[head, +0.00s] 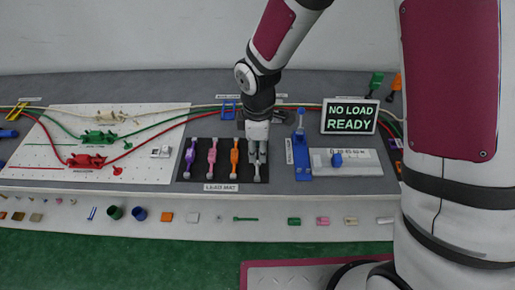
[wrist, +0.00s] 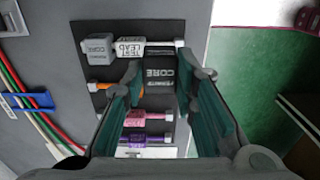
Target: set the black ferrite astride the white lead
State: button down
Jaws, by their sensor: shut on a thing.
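My gripper (head: 257,150) points down over the right end of the dark lead mat (head: 226,184). In the wrist view its green-padded fingers (wrist: 162,90) stand either side of a dark surface lettered "CORE", which looks like the black ferrite (wrist: 160,78). Its outline blends with the black mat, and my gripper hides it in the head view. A white lead (wrist: 131,48) marked "TEST LEAD" lies on the mat beside the fingers in the wrist view, with a grey block (wrist: 96,50) at its left end. The ferrite appears apart from it.
Purple (head: 190,157), pink (head: 212,157) and orange (head: 234,157) leads lie left of my gripper. A blue lever fixture (head: 301,150) stands close on the right, before a "NO LOAD READY" display (head: 350,117). Cables cross the pegboard (head: 45,150) at left.

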aim_at(257, 170)
jog(key=shift+f+b, duration=0.8)
jog(key=shift+f, duration=0.7)
jog(key=shift+f+b, duration=0.85)
jog(key=shift+f, duration=0.6)
jog(key=shift+f+b, duration=0.35)
jog(key=shift+f, duration=0.15)
dwell(0.5)
jog(key=shift+s+f, duration=0.15)
jog(key=shift+f, duration=0.05)
jog(key=c, duration=1.2)
grip_release()
jog(key=shift+f, duration=0.1)
